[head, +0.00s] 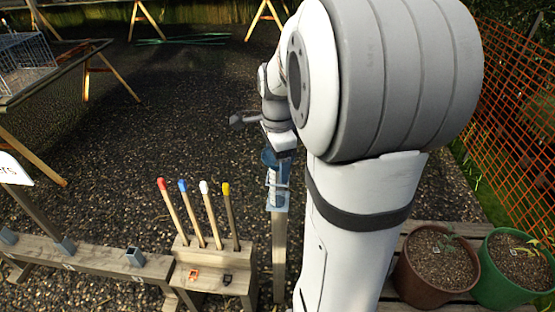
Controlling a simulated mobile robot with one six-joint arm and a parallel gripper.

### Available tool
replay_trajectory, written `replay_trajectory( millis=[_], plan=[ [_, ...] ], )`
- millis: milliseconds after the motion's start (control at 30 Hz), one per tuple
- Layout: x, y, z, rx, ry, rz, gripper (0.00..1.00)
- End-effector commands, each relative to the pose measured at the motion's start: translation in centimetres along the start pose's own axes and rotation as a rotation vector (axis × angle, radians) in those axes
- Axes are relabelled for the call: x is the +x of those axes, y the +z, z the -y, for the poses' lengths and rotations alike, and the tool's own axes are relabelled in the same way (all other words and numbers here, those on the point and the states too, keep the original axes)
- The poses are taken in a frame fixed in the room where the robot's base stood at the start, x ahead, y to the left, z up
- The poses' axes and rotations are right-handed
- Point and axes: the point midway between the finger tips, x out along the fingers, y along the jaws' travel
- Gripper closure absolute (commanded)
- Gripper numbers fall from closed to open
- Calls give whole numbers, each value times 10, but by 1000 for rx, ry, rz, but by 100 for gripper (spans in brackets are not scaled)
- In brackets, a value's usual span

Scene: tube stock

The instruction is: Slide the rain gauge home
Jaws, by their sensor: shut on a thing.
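The rain gauge (270,159) shows as a small blue-rimmed, tube-like thing just below the end of my arm. My gripper (279,153) is at its upper part and shut on it. A pale bluish holder (277,200) is fixed at the top of an upright wooden post (279,255). The gauge is at this holder and looks roughly upright. The view is too small to tell how deep it sits in the holder. My arm hides part of the area to the right of the gauge.
A wooden block (238,262) holding several colour-tipped sticks stands left of the post. A low wooden rail (95,259) with grey sockets runs further left. A brown pot (437,265) and a green pot (515,262) stand at right. Open gravel lies behind.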

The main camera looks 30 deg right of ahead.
Motion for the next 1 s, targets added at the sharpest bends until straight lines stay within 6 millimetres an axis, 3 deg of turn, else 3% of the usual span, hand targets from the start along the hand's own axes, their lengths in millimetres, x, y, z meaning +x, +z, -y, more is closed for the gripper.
replay_trajectory(
  millis=[100, 133, 433, 733, 1000],
  plan=[
    [0, 0, 0, 0, 0, 0, 55],
    [0, 0, 0, 0, 0, 0, 27],
    [-1, 0, 0, 0, -1, 0, 4],
    [-6, 0, 1, 0, -3, -1, 4],
    [-50, 0, 1, 0, -5, -1, 4]
  ],
)
